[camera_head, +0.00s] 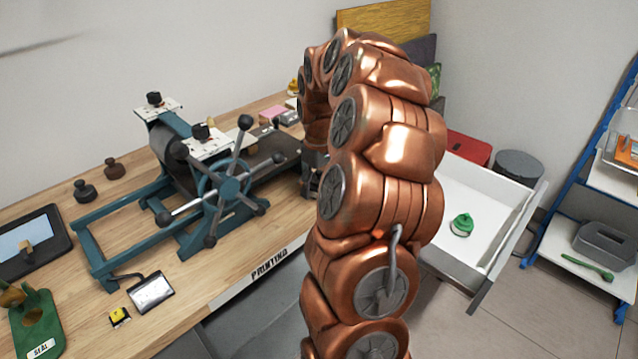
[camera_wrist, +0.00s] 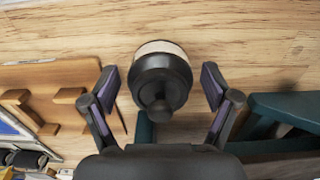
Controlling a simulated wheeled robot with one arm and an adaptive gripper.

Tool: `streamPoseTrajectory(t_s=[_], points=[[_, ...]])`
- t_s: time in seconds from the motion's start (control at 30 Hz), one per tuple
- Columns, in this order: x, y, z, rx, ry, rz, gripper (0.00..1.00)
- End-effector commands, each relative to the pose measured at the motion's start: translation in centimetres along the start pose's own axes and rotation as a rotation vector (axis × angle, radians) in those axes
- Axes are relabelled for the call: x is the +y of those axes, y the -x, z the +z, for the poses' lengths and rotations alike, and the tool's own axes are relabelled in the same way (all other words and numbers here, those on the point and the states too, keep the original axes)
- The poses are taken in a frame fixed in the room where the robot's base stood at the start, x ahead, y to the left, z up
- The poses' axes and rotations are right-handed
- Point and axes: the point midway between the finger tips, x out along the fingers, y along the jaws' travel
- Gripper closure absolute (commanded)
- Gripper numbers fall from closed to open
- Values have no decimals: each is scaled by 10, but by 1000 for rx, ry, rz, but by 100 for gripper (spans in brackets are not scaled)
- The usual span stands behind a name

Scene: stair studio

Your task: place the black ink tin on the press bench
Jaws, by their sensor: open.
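A round black tin (camera_wrist: 172,70) with a knobbed lid and a pale band stands over the wooden press bench (camera_wrist: 225,20) in the wrist view. My gripper (camera_wrist: 160,86) is open, with one finger on each side of the tin and a visible gap on both sides. Whether the tin's base rests on the wood is hard to tell from this angle. In the head view my arm hides the tin and most of the gripper. The bench (camera_head: 225,285) carries a teal press (camera_head: 222,190) with a spoked wheel.
Two small dark knobbed pieces (camera_head: 85,192) stand left of the press. A tablet-like tray (camera_head: 32,240), a green seal stand (camera_head: 35,320) and a small silver-edged pad (camera_head: 150,292) lie near the front left. An open white drawer (camera_head: 480,190) at right holds a green tin (camera_head: 462,225).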

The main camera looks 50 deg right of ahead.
Motion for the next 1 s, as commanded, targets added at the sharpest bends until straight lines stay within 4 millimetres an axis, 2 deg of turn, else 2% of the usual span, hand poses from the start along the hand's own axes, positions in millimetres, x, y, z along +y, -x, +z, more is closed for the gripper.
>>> streamPoseTrajectory(t_s=[0.27, 0.43, 1.0], points=[[0, 1, 0, 0, 0, 0, 12], [0, 12, -1, 2, 0, 2, 12], [1, 100, -1, 4, -1, 4, 12]])
